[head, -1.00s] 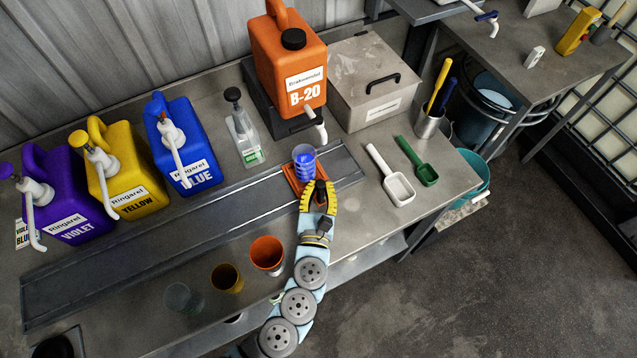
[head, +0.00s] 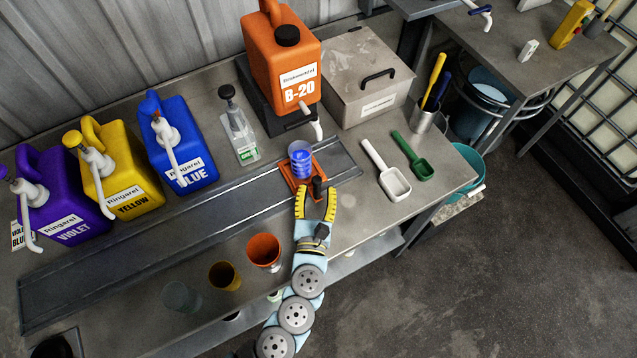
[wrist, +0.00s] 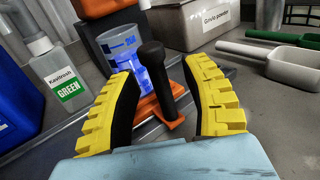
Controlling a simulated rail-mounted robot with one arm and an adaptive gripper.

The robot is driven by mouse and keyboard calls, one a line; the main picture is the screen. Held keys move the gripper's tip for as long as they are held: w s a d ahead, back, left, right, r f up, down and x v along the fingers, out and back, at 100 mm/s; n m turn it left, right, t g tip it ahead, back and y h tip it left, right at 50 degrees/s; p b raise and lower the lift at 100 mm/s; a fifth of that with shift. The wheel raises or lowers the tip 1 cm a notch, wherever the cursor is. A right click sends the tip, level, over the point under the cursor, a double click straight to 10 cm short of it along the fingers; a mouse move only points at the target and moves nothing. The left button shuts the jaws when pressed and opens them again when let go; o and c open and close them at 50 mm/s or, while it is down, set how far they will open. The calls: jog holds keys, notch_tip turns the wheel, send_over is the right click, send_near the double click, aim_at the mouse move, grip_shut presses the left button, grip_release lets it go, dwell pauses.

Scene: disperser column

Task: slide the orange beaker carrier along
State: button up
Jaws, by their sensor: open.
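The orange beaker carrier (head: 288,180) sits on the grey rail track near its right end, below the spout of the orange B-20 canister. A clear beaker with blue contents (head: 301,160) stands on it. The carrier's upright black handle (head: 318,187) is at its front. My gripper (head: 316,202) is open, its yellow fingers either side of and just in front of the handle. In the wrist view the handle (wrist: 156,80) stands between the spread fingers, with visible gaps on both sides. The carrier (wrist: 160,104) is partly hidden by the handle and left finger.
The track (head: 130,255) runs clear to the left, past the violet (head: 62,195), yellow (head: 120,170) and blue (head: 177,145) canisters. Orange (head: 264,250), amber (head: 225,276) and clear cups stand in front of it. White (head: 388,172) and green scoops lie right.

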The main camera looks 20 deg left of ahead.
jog(key=v, duration=0.9)
jog(key=shift+s+d, duration=0.25)
jog(key=shift+s, duration=0.1)
